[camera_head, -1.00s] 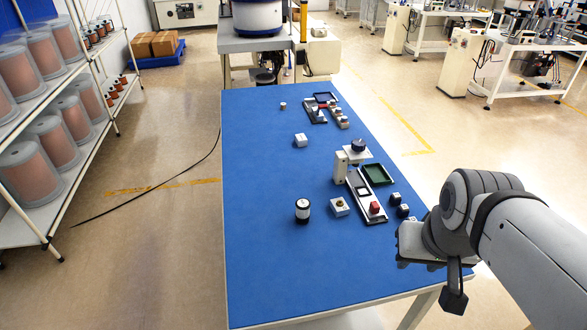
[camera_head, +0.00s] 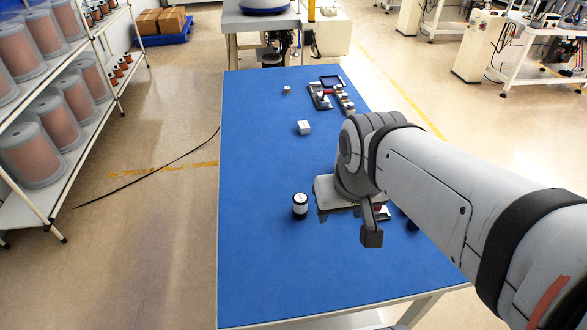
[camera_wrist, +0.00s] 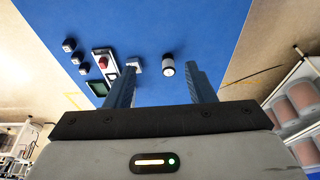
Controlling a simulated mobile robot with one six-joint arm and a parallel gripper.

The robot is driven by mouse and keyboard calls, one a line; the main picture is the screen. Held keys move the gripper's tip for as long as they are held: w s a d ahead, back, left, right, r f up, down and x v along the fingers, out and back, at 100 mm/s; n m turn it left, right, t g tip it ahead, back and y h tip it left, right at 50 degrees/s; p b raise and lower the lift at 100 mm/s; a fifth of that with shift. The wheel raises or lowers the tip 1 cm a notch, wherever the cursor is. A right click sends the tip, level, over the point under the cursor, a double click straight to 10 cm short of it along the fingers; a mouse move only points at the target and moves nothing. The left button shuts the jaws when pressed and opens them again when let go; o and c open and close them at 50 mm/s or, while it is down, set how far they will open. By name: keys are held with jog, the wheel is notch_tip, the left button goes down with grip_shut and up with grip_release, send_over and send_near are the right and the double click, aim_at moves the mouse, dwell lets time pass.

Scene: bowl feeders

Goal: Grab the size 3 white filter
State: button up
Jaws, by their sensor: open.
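A white cylinder with black ends (camera_head: 300,206), the likely filter, stands upright on the blue table left of my wrist. No size mark is readable. The wrist view shows this cylinder (camera_wrist: 168,66) ahead, between the lines of my two fingers but nearer the right one. My gripper (camera_wrist: 160,72) is open and empty, apart from the cylinder.
The wrist view shows a white block (camera_wrist: 134,64) near the left fingertip, a red part (camera_wrist: 103,63), a green tray (camera_wrist: 98,88) and several small dark blocks. The table's left side is clear.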

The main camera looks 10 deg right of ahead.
jog(key=shift+o, duration=1.4)
jog(key=shift+g, duration=0.3)
jog(key=w, duration=0.1)
jog(key=w+a, duration=0.1)
jog(key=w+f, duration=0.1)
jog(key=w, duration=0.1)
jog(key=shift+a+f+b, duration=0.1)
jog(key=shift+a+b, duration=0.25)
jog(key=shift+o, duration=0.9)
jog(key=w+f+b, duration=0.1)
jog(key=w+f, duration=0.2)
jog(key=w, duration=0.3)
jog(key=w+f+g, duration=0.1)
jog(key=w+f, duration=0.3)
jog(key=w, duration=0.2)
jog(key=shift+n+b, duration=0.35)
jog(key=shift+n, duration=0.05)
jog(key=g+b, duration=0.1)
send_near(300, 208)
jog(key=shift+n+g, duration=0.4)
jog(key=w+f, duration=0.2)
jog(key=f, duration=0.1)
jog(key=w+d+f, duration=0.1)
jog(key=f, duration=0.1)
jog(key=shift+w+b, duration=0.1)
jog(key=shift+b, duration=0.3)
jog(key=shift+a+f+p, duration=0.2)
jog(key=shift+f+p, duration=0.65)
jog(key=shift+f, duration=3.35)
